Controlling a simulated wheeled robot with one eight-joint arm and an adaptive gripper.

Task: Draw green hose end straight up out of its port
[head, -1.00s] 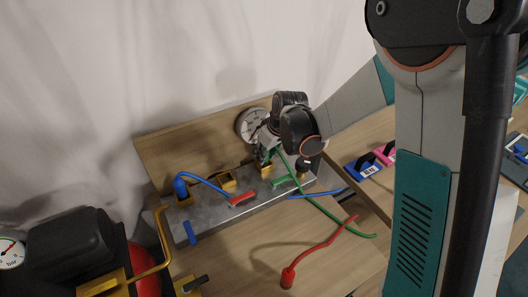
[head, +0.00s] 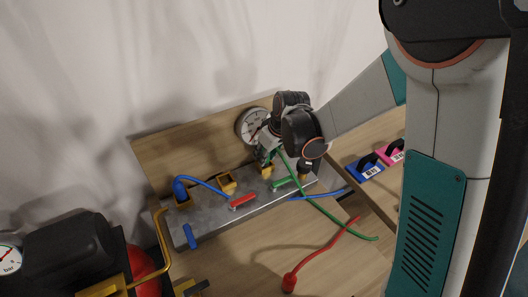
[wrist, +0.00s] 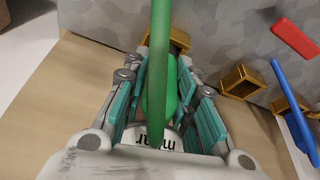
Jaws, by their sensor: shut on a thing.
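The green hose end (wrist: 158,92) is between the teal fingers of my gripper (wrist: 165,80) in the wrist view, and the fingers are shut on it. The green hose (head: 325,211) runs from the gripper down to the right over the bench in the head view. A gold port (head: 266,170) sits just below my gripper (head: 263,157). A gold port (wrist: 180,40) also shows beyond the fingertips in the wrist view, partly behind the hose. The hose end's lower tip is hidden, so I cannot tell whether it is in the port.
A blue hose (head: 205,184) arches from a port at the left of the grey plate (head: 212,213). Another gold port (head: 227,182) and a red lever (head: 243,202) are beside it. A gauge (head: 251,124) stands behind my gripper. A red hose (head: 318,252) lies in front.

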